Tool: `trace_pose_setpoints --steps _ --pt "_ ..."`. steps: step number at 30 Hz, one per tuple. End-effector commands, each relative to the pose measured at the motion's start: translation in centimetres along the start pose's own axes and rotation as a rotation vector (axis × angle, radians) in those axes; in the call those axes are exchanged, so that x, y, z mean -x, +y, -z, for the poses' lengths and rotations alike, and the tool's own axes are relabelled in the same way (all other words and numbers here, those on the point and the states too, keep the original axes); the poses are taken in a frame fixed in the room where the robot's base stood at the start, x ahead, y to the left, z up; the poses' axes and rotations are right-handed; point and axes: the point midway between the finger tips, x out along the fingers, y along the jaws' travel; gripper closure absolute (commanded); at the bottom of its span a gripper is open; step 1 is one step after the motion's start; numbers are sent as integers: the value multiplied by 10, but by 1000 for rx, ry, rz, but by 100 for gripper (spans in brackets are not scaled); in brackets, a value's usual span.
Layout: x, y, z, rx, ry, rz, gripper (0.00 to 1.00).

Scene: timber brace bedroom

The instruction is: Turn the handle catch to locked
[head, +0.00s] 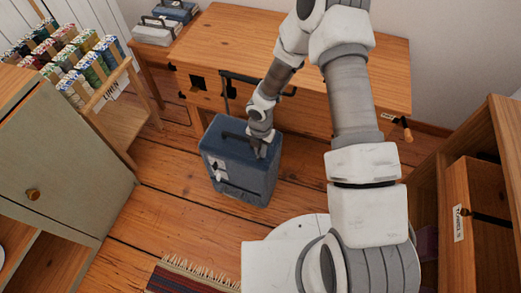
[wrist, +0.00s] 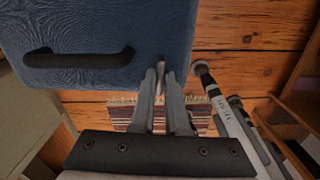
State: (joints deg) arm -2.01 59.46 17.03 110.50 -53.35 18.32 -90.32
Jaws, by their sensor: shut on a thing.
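A dark blue case (head: 222,133) stands upright on the wooden floor in front of the table, and its top fills the upper left of the wrist view (wrist: 110,20). It has a black carry handle (wrist: 78,59) on top and pale fittings (head: 217,168) on one side. A small metallic catch (wrist: 161,62) shows at the case's edge, between my fingertips. My gripper (head: 261,149) is at the case's top right edge. Its fingers (wrist: 160,77) are close together, shut on the catch. The catch is mostly hidden, so its turn position cannot be read.
A wooden table (head: 330,75) stands behind the case, with a dark bar at its front. A green cabinet (head: 65,150) is at left and a drawer unit (head: 475,190) at right. Grey and blue cases (head: 155,35) sit at the back left. A striped rug (head: 185,278) lies in front.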

Motion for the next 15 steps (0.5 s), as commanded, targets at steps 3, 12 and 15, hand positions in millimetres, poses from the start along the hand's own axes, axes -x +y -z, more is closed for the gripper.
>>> trace_pose_setpoints --steps 3,12,15 --pt "0 0 0 -54 0 0 100" --pt "0 0 0 -295 -1 0 100" --pt "0 0 0 -391 -1 0 100"
